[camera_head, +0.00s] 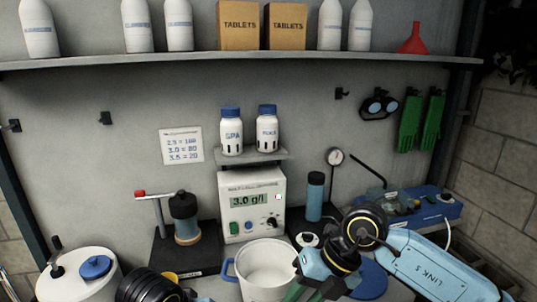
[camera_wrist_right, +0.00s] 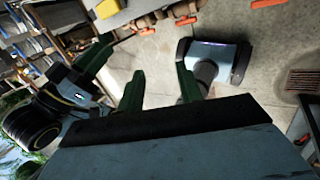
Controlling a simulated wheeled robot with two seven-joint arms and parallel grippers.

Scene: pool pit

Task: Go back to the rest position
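My right arm comes in from the right in the head view and bends down at the front of the bench. My right gripper's green fingers (camera_head: 296,292) show only partly at the bottom edge, in front of the white pot (camera_head: 266,268). In the right wrist view, the two green fingers of my right gripper (camera_wrist_right: 161,90) stand well apart with nothing between them. They point out over the grey floor. Only a black ribbed part of my left arm shows at the bottom left of the head view.
A white lidded tub (camera_head: 78,275), a blue bottle (camera_head: 315,195) and a blue case (camera_head: 425,208) stand on the crowded bench. A shelf (camera_head: 240,54) of bottles and boxes runs above.

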